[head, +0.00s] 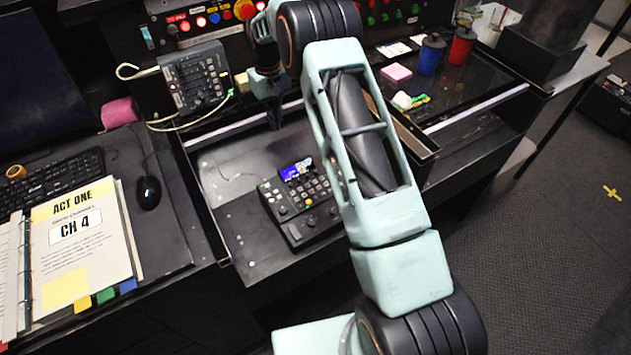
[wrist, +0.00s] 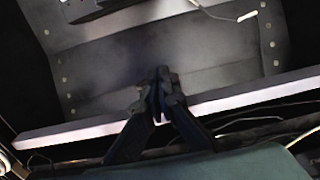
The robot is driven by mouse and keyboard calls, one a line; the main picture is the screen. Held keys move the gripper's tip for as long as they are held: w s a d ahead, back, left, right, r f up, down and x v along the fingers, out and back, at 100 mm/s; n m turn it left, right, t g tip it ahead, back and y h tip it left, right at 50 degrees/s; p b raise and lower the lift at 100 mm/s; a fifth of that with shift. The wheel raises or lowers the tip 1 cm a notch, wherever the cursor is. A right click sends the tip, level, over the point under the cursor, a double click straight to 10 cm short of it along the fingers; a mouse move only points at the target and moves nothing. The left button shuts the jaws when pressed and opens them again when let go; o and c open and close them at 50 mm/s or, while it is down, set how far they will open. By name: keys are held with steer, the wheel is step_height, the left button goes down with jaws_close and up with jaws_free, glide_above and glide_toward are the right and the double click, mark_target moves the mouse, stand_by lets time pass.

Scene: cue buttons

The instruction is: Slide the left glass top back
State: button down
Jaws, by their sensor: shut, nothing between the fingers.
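The left glass top shows by its pale front edge bar (head: 225,131), which runs across the left bay in the head view. The same bar (wrist: 240,98) crosses the wrist view. In front of it the left bay lies open. My gripper (head: 274,122) is shut and empty, pointing down at the bar. In the wrist view my gripper (wrist: 164,78) overlaps the bar, with its tips on the side of the open bay. I cannot tell whether it touches the bar. My arm hides the right end of the bar in the head view.
A keypad console (head: 300,203) sits in the open left bay. A grey control box (head: 194,80) with a cable stands behind the bar. The right glass top (head: 470,92) carries cups and a pink block (head: 396,73). A script binder (head: 80,245) lies at left.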

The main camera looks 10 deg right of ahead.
step_height(320, 180, up, 9)
steer(key=p, duration=0.5)
steer(key=shift+s, duration=0.3)
steer(key=shift+d, duration=0.1)
stand_by(0.4)
